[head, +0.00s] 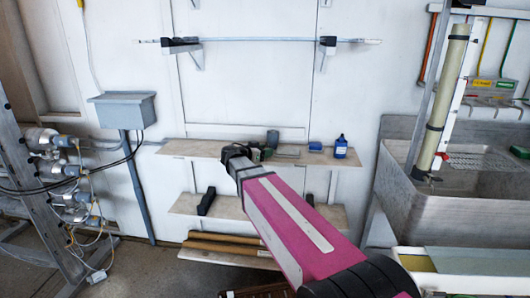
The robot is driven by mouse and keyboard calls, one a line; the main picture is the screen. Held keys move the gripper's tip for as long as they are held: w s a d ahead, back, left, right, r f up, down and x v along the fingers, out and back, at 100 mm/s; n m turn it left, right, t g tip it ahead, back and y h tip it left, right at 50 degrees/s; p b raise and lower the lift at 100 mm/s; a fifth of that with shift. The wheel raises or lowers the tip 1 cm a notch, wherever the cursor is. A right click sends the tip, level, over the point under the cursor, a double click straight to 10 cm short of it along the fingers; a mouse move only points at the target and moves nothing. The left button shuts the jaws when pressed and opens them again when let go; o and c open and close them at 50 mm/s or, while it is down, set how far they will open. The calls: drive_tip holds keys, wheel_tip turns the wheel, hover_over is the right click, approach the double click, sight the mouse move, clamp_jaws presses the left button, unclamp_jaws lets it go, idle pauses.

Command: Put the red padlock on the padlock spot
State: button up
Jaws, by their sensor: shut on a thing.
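My arm reaches up from the lower right, and my gripper (236,154) is at its dark far end, in front of the upper wall shelf (200,149). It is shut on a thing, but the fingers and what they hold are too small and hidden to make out. I see no red padlock in the head view. No marked padlock spot can be made out either.
On the upper shelf are a blue bottle (341,147), a dark green cylinder (272,139) and small items. A lower shelf (325,212) holds a dark object (206,201). A sink (440,205) stands right, a grey box (125,109) hangs left, pipe fittings (60,170) far left.

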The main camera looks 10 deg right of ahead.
drive_tip(key=o, duration=1)
drive_tip(key=shift+f, duration=0.1)
drive_tip(key=v, duration=1.2)
